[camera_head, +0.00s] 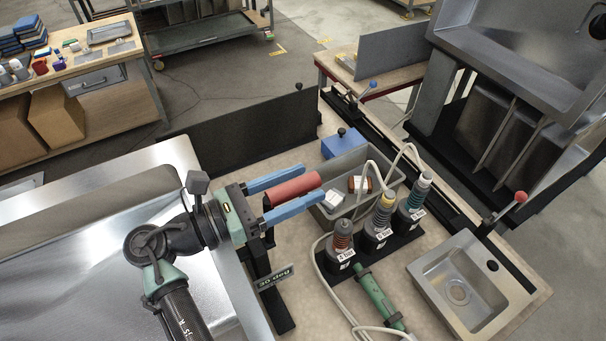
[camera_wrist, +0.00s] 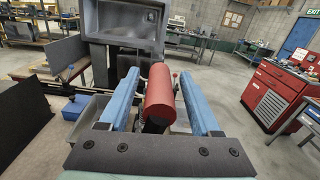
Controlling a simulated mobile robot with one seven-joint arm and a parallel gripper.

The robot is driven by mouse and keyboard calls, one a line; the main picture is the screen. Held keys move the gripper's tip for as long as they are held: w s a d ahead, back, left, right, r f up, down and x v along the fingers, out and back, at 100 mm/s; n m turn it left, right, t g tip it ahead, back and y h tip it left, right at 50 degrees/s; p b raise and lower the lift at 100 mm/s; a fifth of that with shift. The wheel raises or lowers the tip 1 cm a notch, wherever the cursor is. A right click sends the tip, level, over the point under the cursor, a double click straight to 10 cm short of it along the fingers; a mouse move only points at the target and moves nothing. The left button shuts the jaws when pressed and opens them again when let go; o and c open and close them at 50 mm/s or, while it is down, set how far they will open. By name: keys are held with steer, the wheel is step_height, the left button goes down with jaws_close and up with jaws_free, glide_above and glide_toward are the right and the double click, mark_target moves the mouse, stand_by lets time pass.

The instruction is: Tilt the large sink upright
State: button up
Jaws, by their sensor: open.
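A large steel sink (camera_head: 70,225) lies low at the left in the head view, partly hidden behind my arm. A second large steel sink (camera_head: 520,50) sits on a rack at the upper right; it also shows in the wrist view (camera_wrist: 125,28). My gripper (camera_head: 312,184) is open, its two blue fingers on either side of a red cylinder (camera_head: 292,189). The wrist view shows the red cylinder (camera_wrist: 160,95) lengthwise between the fingers, with a dark part beneath it. I cannot tell whether the fingers touch it.
A grey bin (camera_head: 345,212) with small items stands beyond my gripper. Several bottle-like tools (camera_head: 383,215) with hoses stand right of it. A small sink (camera_head: 470,285) lies at the lower right. A dark upright panel (camera_head: 240,130) stands behind; a red cabinet (camera_wrist: 272,92) stands right.

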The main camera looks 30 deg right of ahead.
steer(key=shift+d, duration=0.65)
jaws_close()
stand_by(1.0)
